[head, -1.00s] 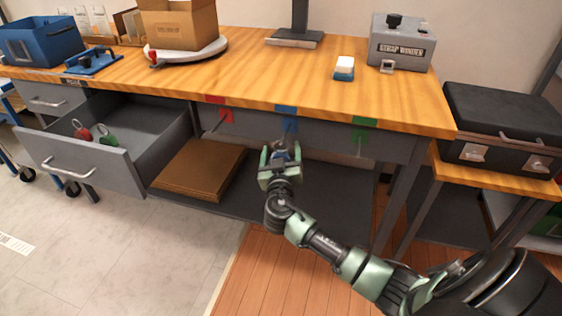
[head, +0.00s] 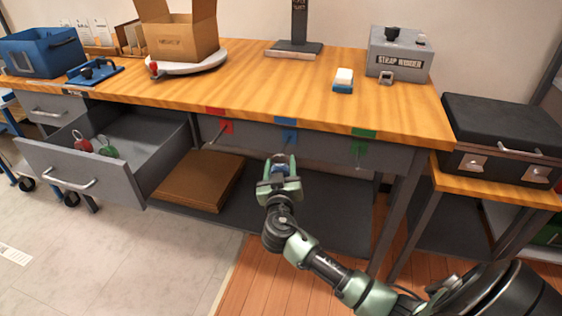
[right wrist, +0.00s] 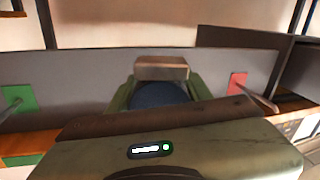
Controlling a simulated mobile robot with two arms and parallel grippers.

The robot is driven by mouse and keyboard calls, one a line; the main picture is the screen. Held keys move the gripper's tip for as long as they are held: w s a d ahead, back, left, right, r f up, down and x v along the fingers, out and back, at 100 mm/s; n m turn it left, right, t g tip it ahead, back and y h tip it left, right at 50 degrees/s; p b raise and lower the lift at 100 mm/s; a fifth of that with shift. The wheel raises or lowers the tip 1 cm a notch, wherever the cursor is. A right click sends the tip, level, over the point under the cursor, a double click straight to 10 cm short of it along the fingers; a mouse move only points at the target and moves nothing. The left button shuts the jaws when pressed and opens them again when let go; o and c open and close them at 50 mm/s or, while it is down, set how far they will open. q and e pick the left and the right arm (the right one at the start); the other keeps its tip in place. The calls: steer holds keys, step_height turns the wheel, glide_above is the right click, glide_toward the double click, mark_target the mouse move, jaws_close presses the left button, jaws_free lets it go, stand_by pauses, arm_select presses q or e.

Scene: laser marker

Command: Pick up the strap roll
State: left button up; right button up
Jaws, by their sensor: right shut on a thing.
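My right gripper (head: 279,163) is shut on the strap roll (head: 279,170), a small blue round thing between its green fingers. It is in front of the workbench, below the blue mark on the bench's front edge. In the right wrist view the dark blue roll (right wrist: 158,95) shows between the fingers, partly hidden by the gripper's own body. The front panel (head: 318,148) under the bench top carries red, blue and green marks with short pegs. My left gripper is not in view.
The workbench (head: 290,100) holds an open cardboard box (head: 180,38), a strap winder (head: 400,55) and a small blue-and-white block (head: 343,80). An open drawer (head: 75,165) juts out at left. A black case (head: 505,135) stands at right. Floor in front is clear.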

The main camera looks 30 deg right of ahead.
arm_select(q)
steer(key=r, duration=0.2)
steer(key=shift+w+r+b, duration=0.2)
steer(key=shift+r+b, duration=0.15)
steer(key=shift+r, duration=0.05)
arm_select(e)
steer(key=v, duration=1.5)
steer(key=shift+s+r, duration=0.15)
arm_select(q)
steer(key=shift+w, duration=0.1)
arm_select(e)
steer(key=shift+a, duration=0.1)
